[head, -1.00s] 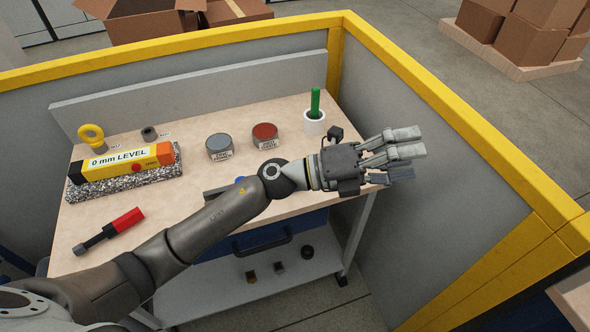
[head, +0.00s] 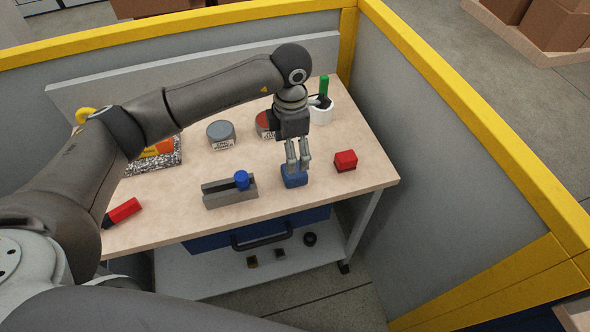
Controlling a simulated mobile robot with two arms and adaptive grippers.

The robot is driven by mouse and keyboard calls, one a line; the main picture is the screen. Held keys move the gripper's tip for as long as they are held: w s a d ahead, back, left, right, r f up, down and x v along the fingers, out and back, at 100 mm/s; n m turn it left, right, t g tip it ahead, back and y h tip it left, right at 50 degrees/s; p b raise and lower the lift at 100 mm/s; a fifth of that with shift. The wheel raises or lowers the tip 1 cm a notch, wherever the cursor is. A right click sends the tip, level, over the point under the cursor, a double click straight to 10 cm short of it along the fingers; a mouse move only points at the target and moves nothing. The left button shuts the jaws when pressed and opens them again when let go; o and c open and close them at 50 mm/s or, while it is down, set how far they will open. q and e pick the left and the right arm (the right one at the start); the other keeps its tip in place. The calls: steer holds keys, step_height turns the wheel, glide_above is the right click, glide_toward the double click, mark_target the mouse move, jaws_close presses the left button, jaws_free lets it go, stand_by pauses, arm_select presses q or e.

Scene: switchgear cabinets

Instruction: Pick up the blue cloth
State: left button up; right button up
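The blue cloth (head: 294,179), a small folded block, lies near the front edge of the wooden table (head: 330,203). My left gripper (head: 298,167) reaches down over it from above, with a gap between the fingers that show. The fingertips overlap the top and far side of the cloth in this view; I cannot tell whether they touch it. The cloth appears to rest on the tabletop. My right gripper is not in view.
A red block (head: 346,160) lies right of the cloth, and a grey slotted block with a blue knob (head: 231,193) lies left. Behind stand a grey tin (head: 221,134), a red-topped tin (head: 264,121) and a white cup (head: 321,113). Yellow-framed panels enclose the table.

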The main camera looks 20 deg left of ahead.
mark_target(294, 174)
arm_select(q)
step_height(294, 174, down, 3)
steer(key=shift+d+r+p, duration=0.1)
steer(key=shift+r+p, duration=0.05)
steer(key=shift+p, duration=0.15)
steer(key=shift+s+f, duration=0.1)
steer(key=shift+f, duration=0.25)
steer(key=f+p, duration=0.2)
steer(key=f, duration=0.1)
steer(key=shift+s+d+f, duration=0.15)
steer(key=shift+d+f, duration=0.1)
steer(key=shift+d, duration=0.1)
steer(key=shift+f, duration=0.55)
steer(key=c, duration=1.1)
steer(key=shift+r, duration=0.1)
